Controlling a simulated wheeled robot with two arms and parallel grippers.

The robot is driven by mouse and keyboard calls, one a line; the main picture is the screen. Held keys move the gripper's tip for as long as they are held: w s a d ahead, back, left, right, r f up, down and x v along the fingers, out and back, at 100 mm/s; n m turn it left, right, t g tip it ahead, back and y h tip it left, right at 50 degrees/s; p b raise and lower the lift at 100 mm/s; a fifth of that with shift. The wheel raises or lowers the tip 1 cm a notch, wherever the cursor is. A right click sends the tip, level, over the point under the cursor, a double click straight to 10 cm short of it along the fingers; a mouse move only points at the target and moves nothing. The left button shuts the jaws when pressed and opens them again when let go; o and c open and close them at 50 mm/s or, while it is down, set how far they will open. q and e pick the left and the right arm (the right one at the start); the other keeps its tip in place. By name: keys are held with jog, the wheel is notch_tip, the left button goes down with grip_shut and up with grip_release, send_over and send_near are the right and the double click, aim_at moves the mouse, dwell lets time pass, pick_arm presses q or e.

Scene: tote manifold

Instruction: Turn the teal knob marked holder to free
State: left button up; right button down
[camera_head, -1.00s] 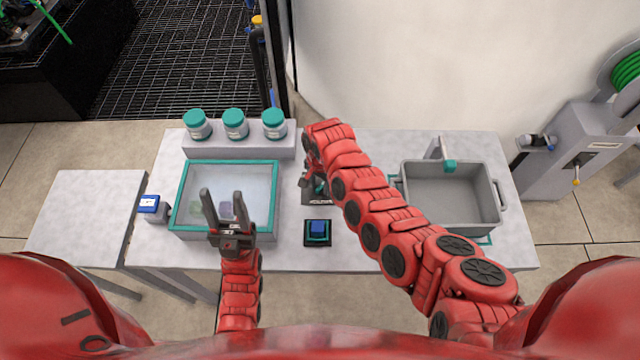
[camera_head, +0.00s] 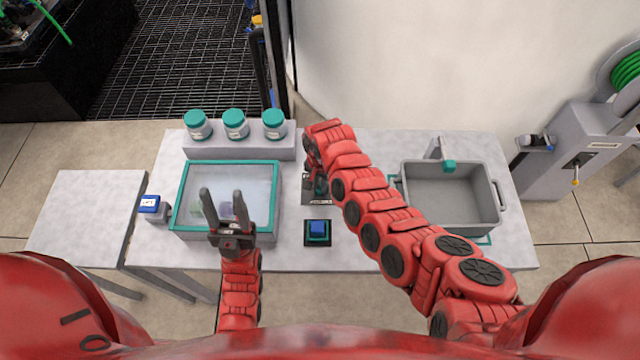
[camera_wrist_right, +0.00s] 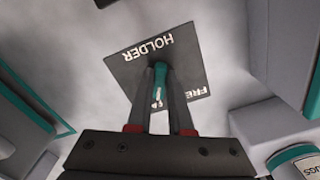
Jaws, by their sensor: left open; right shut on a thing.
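The teal knob (camera_wrist_right: 160,72) stands on a dark plate (camera_wrist_right: 125,72) with the white words HOLDER and, partly hidden, FREE. In the right wrist view my right gripper (camera_wrist_right: 161,88) is shut on the knob, one finger on each side. The fingers cover part of the plate, so the knob's exact pointing direction is hard to tell. In the head view the plate (camera_head: 320,199) is mostly hidden under my right wrist. My left gripper (camera_head: 222,194) is open and empty above the front right part of the teal-rimmed clear-topped box (camera_head: 276,185).
Several teal-lidded jars (camera_head: 235,124) stand on a raised ledge behind the box. A blue block (camera_head: 318,228) sits on a dark teal-edged pad in front of the plate. A grey tote (camera_head: 448,202) stands at the right. A blue-topped device (camera_head: 149,204) is left of the box.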

jog(key=n+p, duration=0.1)
jog(key=n, duration=0.3)
jog(key=shift+d+r, duration=0.15)
jog(key=n+p, duration=0.1)
jog(key=n, duration=0.3)
jog(key=shift+w+d, duration=0.1)
jog(key=shift+d, duration=0.05)
jog(key=shift+n, duration=0.8)
jog(key=shift+d+n, duration=0.1)
jog(key=shift+n, duration=1.2)
jog(key=shift+w, duration=0.1)
jog(key=c, duration=0.8)
grip_release()
